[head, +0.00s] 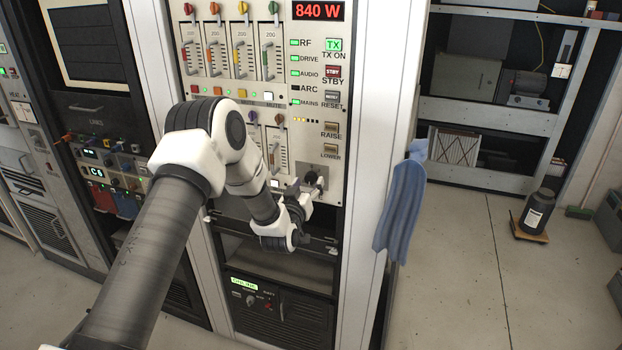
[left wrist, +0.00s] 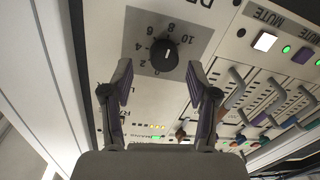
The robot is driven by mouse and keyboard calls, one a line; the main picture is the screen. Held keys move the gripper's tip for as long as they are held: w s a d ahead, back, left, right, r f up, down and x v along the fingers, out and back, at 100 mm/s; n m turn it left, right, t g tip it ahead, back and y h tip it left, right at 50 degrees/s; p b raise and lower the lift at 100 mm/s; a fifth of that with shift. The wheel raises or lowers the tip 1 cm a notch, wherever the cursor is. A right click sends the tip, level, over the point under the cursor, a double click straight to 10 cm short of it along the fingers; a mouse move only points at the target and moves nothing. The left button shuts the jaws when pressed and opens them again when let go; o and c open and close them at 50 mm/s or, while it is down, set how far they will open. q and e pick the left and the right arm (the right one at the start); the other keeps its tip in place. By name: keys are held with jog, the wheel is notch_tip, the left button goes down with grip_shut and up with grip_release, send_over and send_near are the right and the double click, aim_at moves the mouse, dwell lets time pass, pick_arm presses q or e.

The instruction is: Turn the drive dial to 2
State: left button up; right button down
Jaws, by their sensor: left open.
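The drive dial (left wrist: 164,56) is a round black knob with a white mark, on a grey plate (left wrist: 196,40) with printed numbers. The label beside it is cut off at the top edge, with only "DR" readable. In the head view the dark dial (head: 315,177) sits low on the white rack panel, partly hidden by my gripper. My left gripper (left wrist: 158,72) is open, with its fingertips apart on either side of the dial's near edge. It also shows in the head view (head: 312,190). I cannot tell which number the mark points at. My right gripper is not in view.
Sliders with coloured knobs (head: 240,50) fill the panel above, beside lit status lamps and an 840 W display (head: 318,11). RAISE (head: 331,129) and LOWER (head: 330,151) buttons sit just above the dial. A blue cloth (head: 400,205) hangs right of the rack. Floor at right is mostly clear.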

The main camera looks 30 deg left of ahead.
aim_at(311, 178)
pick_arm(q)
jog(key=shift+w+a+r, duration=0.1)
jog(key=shift+w+r, duration=0.05)
jog(key=shift+w, duration=0.55)
jog(key=shift+w+a, duration=0.2)
jog(key=shift+w, duration=0.1)
jog(key=shift+a+f, duration=0.35)
jog(key=shift+a, duration=0.05)
jog(key=shift+d+r, duration=0.15)
grip_shut()
